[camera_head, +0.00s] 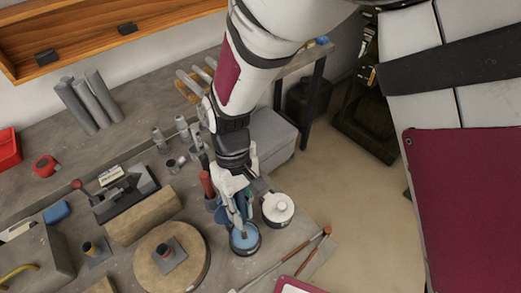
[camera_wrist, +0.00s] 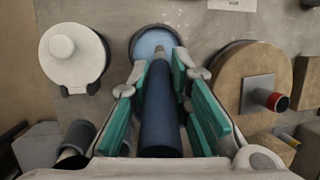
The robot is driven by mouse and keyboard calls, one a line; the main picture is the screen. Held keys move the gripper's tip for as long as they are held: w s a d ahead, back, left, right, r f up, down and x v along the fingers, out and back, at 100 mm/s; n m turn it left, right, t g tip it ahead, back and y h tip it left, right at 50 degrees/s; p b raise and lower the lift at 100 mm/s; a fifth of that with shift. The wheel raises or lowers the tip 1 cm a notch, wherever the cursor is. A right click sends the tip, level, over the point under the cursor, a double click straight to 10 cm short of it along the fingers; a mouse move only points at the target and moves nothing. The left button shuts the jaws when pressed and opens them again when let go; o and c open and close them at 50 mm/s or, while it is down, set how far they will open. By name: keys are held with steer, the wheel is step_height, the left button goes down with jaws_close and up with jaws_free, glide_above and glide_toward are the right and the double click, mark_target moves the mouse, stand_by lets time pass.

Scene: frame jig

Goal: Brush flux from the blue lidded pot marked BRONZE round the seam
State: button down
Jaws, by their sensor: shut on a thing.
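My gripper (camera_head: 238,222) points down over the blue pot (camera_head: 247,249), at the front of the bench. In the wrist view its teal fingers (camera_wrist: 172,85) are shut on a dark blue brush (camera_wrist: 160,120). The brush narrows to a grey end that reaches the pot's pale blue top (camera_wrist: 143,45). I cannot tell whether this is a lid or an open mouth, and no BRONZE mark is readable. A grey plate with a red-banded tube (camera_head: 168,252) stands on a round wooden board (camera_head: 146,268); its seam is too small to make out.
A white-lidded pot (camera_head: 277,208) stands close right of the blue pot. A red-handled tool (camera_head: 207,184) stands behind my gripper. A wooden block (camera_head: 143,215) and a second plate with a yellow-banded tube (camera_head: 92,248) lie left. Long rods (camera_head: 290,256) lie at the front right.

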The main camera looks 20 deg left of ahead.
mark_target(241, 203)
steer(key=shift+f, duration=0.4)
stand_by(1.3)
steer(key=shift+r+p, duration=1.6)
steer(key=shift+r, duration=1.95)
steer(key=shift+w, duration=0.1)
